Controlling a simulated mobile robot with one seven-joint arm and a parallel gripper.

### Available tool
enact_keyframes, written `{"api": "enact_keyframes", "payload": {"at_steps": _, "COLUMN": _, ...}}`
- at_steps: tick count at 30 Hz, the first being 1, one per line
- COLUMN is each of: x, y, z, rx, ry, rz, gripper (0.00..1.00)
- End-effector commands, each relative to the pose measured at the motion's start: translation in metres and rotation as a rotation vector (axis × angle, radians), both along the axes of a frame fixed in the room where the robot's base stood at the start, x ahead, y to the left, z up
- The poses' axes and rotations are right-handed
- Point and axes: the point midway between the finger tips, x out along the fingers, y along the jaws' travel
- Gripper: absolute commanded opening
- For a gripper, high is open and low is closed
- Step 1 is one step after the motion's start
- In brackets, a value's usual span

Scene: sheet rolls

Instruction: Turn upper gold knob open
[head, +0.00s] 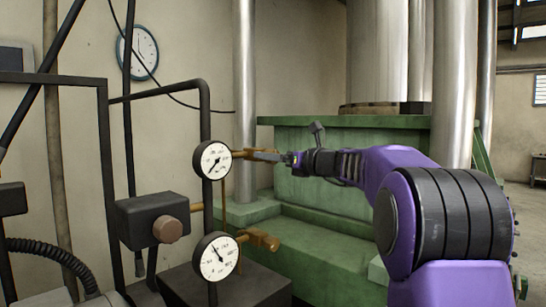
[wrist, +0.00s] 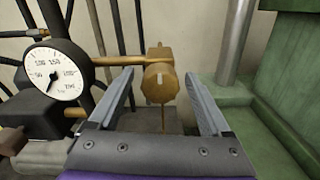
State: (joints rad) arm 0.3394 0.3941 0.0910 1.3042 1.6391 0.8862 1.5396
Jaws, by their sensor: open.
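The upper gold knob (wrist: 160,82) shows in the wrist view at the end of a gold pipe that runs right from the upper gauge (wrist: 57,72). A pale mark stands upright on its round face. My gripper (wrist: 160,78) is open, with one finger on each side of the knob. I cannot tell whether either finger touches it. The lower gold knob (head: 263,240) sits beside the lower gauge (head: 215,257).
A black pipe frame (head: 206,115) carries the gauges. A dark box with a brown round knob (head: 168,229) stands to the left. A green machine base (head: 345,215) with steel columns (head: 244,100) lies behind and below my arm. A clock (head: 138,52) hangs on the wall.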

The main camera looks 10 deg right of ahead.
Motion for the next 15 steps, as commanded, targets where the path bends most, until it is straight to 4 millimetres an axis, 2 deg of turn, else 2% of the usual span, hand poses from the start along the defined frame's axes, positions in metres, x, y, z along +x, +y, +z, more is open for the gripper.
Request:
{"api": "enact_keyframes", "payload": {"at_steps": 4, "x": -0.0001, "y": -0.0002, "z": -0.0001, "rx": 0.0, "ry": 0.0, "rz": 0.0, "gripper": 0.82}}
{"api": "enact_keyframes", "payload": {"at_steps": 15, "x": -0.0003, "y": -0.0004, "z": -0.0001, "rx": 0.0, "ry": 0.0, "rz": 0.0, "gripper": 0.15}}
